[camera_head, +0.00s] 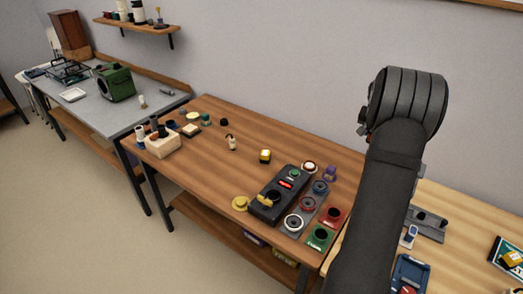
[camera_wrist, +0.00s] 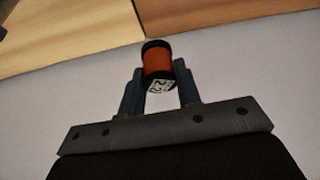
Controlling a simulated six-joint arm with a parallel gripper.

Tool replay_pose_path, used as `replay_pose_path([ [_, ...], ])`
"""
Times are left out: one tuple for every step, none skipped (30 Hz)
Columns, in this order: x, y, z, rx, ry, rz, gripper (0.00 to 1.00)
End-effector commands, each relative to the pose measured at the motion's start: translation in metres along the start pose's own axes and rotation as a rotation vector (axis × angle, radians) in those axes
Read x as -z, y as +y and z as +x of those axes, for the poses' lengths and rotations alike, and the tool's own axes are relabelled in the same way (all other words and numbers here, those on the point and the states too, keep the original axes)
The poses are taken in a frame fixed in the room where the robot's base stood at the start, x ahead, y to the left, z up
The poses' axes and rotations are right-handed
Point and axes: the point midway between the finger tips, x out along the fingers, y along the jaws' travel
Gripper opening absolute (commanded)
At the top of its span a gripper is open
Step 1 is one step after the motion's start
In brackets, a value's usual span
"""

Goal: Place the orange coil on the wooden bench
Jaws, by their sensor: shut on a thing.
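In the wrist view, my gripper (camera_wrist: 160,80) is shut on the orange coil (camera_wrist: 158,62). The coil is a short orange cylinder with black ends and a white label with dark print. It is held between the two blue-grey fingers, with nothing seen touching it from below. In the head view my arm stands up at the right, and the gripper and coil do not show there. A brown wooden bench (camera_head: 212,184) fills the middle of the head view. A lighter wooden top (camera_head: 462,212) is at the right, partly hidden by my arm.
A grey bench (camera_head: 112,118) with a green machine (camera_head: 115,82) is at the left.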

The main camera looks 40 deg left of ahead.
Motion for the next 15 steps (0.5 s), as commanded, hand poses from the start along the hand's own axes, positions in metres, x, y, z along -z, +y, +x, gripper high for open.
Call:
replay_pose_path([
  [-0.013,-0.030,-0.005,0.015,-0.001,-0.036,0.08],
  [-0.020,-0.044,-0.007,0.023,0.000,-0.053,0.08],
  [-0.030,-0.063,-0.011,0.034,0.001,-0.075,0.08],
  [-0.038,-0.078,-0.013,0.042,0.001,-0.092,0.08],
  [-0.046,-0.092,-0.016,0.051,0.002,-0.110,0.08],
  [-0.058,-0.110,-0.020,0.062,0.003,-0.134,0.08],
  [-0.067,-0.123,-0.023,0.069,0.002,-0.152,0.08],
  [-0.077,-0.136,-0.026,0.077,0.003,-0.169,0.08],
  [-0.090,-0.153,-0.031,0.089,0.005,-0.193,0.08],
  [-0.100,-0.166,-0.034,0.098,0.005,-0.212,0.08],
  [-0.111,-0.178,-0.038,0.106,0.005,-0.231,0.08],
  [-0.125,-0.194,-0.043,0.119,0.006,-0.254,0.08],
  [-0.136,-0.205,-0.047,0.127,0.006,-0.272,0.08],
  [-0.148,-0.216,-0.051,0.136,0.006,-0.291,0.08],
  [-0.164,-0.230,-0.056,0.149,0.007,-0.316,0.08],
])
